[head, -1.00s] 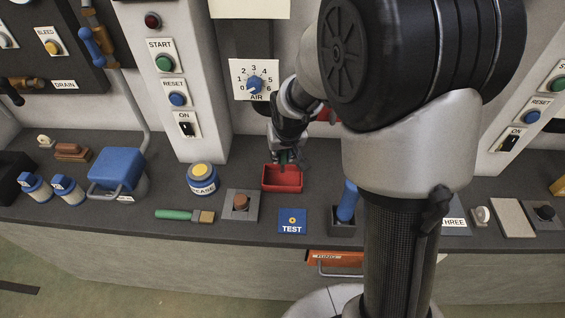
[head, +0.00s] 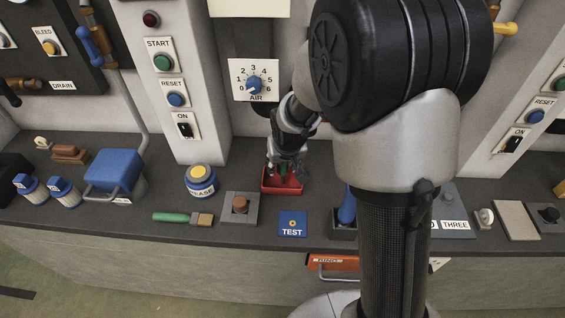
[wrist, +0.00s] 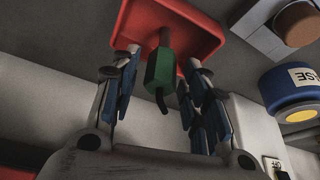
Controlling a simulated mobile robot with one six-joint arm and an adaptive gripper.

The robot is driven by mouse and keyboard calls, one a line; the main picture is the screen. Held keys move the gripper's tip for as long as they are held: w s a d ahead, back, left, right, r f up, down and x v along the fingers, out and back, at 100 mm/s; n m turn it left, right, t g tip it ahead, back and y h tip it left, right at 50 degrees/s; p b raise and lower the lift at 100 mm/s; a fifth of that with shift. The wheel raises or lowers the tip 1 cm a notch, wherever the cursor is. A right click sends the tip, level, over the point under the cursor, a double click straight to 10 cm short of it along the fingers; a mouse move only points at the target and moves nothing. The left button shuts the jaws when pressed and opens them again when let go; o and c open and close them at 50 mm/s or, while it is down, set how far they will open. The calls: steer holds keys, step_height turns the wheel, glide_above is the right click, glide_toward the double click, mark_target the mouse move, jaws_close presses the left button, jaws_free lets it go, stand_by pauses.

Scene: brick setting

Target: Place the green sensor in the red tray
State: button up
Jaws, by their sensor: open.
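The red tray (head: 282,190) sits on the dark bench below the AIR dial; in the wrist view its red floor (wrist: 208,38) fills the top middle. The green sensor (wrist: 160,70) is between my fingers, its narrow end toward the tray floor and a dark cable stub toward my palm. A bit of the sensor (head: 283,178) shows at the tray in the head view. My gripper (head: 286,163) is open over the tray, with its fingers (wrist: 163,57) on either side of the sensor. I cannot tell whether the sensor touches the tray floor.
A brown button on a grey plate (head: 240,205) and a blue TEST plate (head: 292,224) lie in front of the tray. A blue-handled switch (head: 346,207) stands right. The wall with the AIR dial (head: 254,83) rises behind.

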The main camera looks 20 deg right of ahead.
steer(key=shift+r, duration=0.25)
steer(key=s+f+p+v, duration=0.1)
steer(key=s+p+v, duration=0.1)
steer(key=v, duration=1)
steer(key=s+f+p+v, duration=0.1)
steer(key=s+p+v, duration=0.15)
steer(key=v, duration=0.85)
steer(key=s+r, duration=0.3)
steer(key=s, duration=1.1)
steer(key=shift+s+d+r+n, duration=0.2)
steer(key=shift+n, duration=0.1)
